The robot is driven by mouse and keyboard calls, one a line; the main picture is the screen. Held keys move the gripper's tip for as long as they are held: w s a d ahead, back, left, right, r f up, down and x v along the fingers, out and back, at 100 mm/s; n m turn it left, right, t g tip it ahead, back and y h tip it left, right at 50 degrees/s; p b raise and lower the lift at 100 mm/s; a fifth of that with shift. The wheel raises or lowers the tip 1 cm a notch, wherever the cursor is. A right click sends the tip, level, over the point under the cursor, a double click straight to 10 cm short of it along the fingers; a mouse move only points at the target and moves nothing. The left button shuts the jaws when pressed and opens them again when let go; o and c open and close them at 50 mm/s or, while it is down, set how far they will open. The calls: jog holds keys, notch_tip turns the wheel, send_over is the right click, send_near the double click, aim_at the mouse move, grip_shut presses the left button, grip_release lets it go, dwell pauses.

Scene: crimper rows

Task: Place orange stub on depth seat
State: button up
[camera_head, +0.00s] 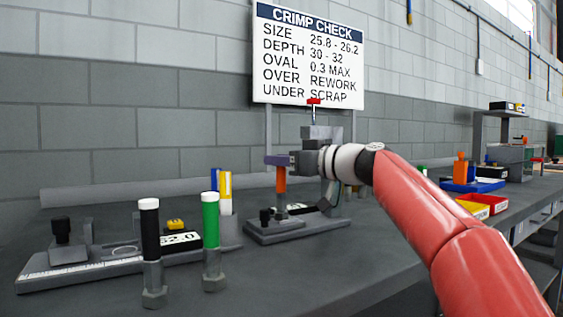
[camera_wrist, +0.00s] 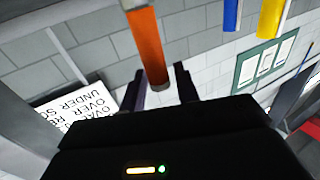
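The orange stub (camera_head: 281,180) is upright, with a grey lower part, at the right-hand gauge (camera_head: 300,229). Whether its foot touches the gauge is unclear. My gripper (camera_head: 277,160) reaches in from the right, its dark purple fingers at the stub's upper end. A left-hand gauge (camera_head: 95,269) has a scale, a black knob and a readout. Neither gauge is labelled as the depth seat.
A black stub (camera_head: 149,230) and a green stub (camera_head: 211,222) stand upright in front of the left-hand gauge. The crimp check sign (camera_head: 308,55) stands behind the right-hand gauge. Red and yellow trays (camera_head: 484,204) lie to the right. The bench front between is clear.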

jog(key=shift+o, duration=0.8)
jog(key=shift+d, duration=0.1)
jog(key=b+v, duration=0.3)
jog(key=v, duration=0.9)
jog(key=shift+b, duration=0.3)
jog(key=shift+r, duration=0.1)
